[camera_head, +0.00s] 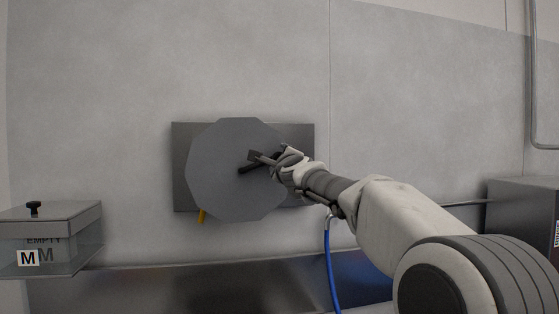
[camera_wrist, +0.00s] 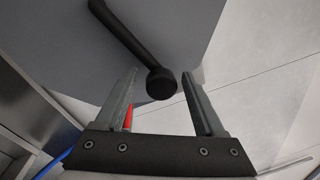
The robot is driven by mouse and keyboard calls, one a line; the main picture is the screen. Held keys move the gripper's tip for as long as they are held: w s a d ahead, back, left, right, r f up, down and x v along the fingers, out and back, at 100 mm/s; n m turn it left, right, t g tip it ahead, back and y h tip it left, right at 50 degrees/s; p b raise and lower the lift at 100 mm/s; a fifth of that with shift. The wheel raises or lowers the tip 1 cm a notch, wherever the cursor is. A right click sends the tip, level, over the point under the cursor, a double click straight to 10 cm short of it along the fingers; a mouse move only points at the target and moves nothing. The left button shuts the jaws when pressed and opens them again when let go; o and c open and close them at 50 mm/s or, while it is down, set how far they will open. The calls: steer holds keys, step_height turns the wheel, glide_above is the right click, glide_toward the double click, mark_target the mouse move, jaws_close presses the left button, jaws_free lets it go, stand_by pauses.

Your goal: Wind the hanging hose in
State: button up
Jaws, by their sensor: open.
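The hose reel's grey many-sided disc (camera_head: 225,185) stands in front of a dark plate (camera_head: 182,140) on the wall. A black crank (camera_head: 246,170) crosses the disc; the wrist view shows its arm (camera_wrist: 118,28) ending in a round knob (camera_wrist: 161,85). My gripper (camera_head: 266,157) is at the crank, in front of the disc's right half. Its jaws (camera_wrist: 160,76) are open, with the knob between the fingertips; I cannot tell whether they touch it. A blue hose (camera_head: 331,265) hangs below my forearm, its upper end hidden.
A lidded clear box (camera_head: 85,247) marked "EMPTY" and "M" stands at left. A metal ledge (camera_head: 150,288) runs below the reel. A grey cabinet (camera_head: 520,210) and a pipe (camera_head: 534,90) are at right. A red patch (camera_wrist: 128,118) shows behind the left finger. The wall above is clear.

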steer(key=b+v, duration=0.7)
steer(key=v, duration=1)
steer(key=shift+s, duration=0.2)
steer(key=shift+d, duration=0.1)
